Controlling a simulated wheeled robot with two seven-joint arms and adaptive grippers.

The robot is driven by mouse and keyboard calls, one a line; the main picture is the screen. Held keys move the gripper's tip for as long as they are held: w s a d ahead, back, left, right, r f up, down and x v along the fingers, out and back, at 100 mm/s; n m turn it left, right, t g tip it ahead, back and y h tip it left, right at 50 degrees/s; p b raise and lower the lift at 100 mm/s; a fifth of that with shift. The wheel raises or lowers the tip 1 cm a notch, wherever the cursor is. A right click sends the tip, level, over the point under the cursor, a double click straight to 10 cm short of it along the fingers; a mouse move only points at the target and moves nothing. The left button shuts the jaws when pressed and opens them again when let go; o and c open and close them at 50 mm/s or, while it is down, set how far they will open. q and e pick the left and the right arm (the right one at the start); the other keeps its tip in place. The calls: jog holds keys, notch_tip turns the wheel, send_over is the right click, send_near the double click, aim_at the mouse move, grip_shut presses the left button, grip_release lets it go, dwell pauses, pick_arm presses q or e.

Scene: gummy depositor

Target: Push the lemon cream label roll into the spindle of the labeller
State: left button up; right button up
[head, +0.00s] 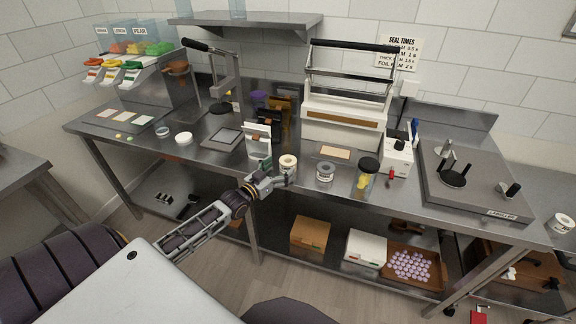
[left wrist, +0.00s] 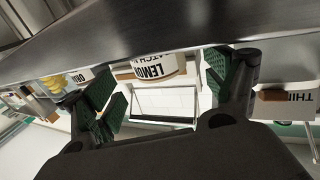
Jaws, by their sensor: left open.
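The lemon cream label roll (head: 288,163) is a small cream-white roll standing near the front edge of the steel bench. In the left wrist view, the roll (left wrist: 152,68) shows upside-down LEMON lettering and lies between the fingers' lines. My left gripper (head: 272,181) is open at the bench's front edge, just in front of the roll; I cannot tell whether it touches it. The labeller (head: 490,207) is a flat grey machine at the bench's right end. Its spindle (head: 455,178) has a black round plate and is empty. My right gripper is not in view.
A second label roll (head: 325,172) and a dark-lidded jar (head: 367,175) stand right of the lemon roll. A white pouch box (head: 258,145) is close on the left. Another roll (head: 562,224) is at far right.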

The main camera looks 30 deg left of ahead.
aim_at(285, 163)
pick_arm(q)
jog(key=shift+w+d+r, duration=0.1)
jog(key=shift+w+r, duration=0.05)
jog(key=shift+w, duration=0.6)
jog(key=shift+w+d+r, duration=0.1)
jog(key=shift+w+r, duration=0.05)
jog(key=shift+w, duration=0.55)
jog(key=shift+w+d, duration=0.1)
jog(key=shift+w, duration=1)
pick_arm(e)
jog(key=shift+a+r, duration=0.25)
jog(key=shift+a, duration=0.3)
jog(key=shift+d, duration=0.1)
